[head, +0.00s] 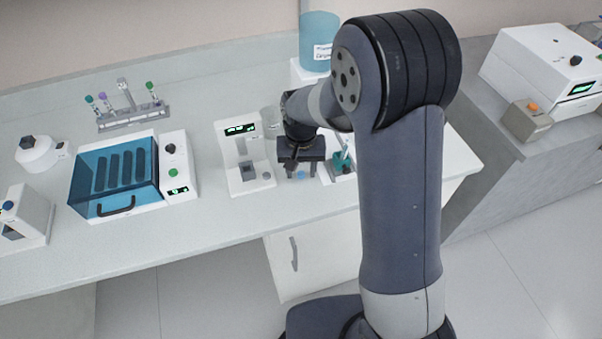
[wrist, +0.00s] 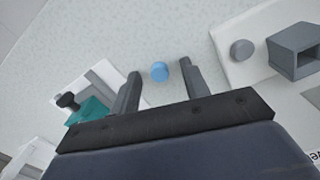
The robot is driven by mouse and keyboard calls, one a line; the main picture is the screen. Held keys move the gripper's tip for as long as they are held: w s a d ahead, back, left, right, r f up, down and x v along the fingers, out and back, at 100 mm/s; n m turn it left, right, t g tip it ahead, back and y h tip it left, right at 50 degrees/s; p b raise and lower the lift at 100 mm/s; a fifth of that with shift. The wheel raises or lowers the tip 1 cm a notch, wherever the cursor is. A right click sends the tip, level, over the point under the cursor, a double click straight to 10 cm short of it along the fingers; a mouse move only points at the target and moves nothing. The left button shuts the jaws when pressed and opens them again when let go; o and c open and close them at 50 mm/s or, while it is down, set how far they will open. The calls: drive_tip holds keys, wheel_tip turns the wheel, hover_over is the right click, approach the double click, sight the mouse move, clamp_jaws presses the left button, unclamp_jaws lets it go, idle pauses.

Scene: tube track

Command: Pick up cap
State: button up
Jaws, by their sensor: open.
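The cap is a small light-blue disc (wrist: 159,71) that lies on the grey speckled bench top. In the head view the blue cap (head: 301,174) shows just below my gripper, close to the bench's front part. My gripper (wrist: 160,68) is open, and nothing is held in it. In the wrist view the cap appears between the two fingertips, with a gap on both sides. In the head view my gripper (head: 301,172) points down over the bench; I cannot tell its exact height above the cap.
A white device with a green display (head: 245,158) stands just left of my gripper. A teal item on a white base (head: 344,163) stands close on the right. A blue-lidded box (head: 114,174) and a tube rack (head: 134,117) are farther left. The bench front is clear.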

drive_tip(key=c, duration=0.8)
drive_tip(key=shift+r, duration=0.1)
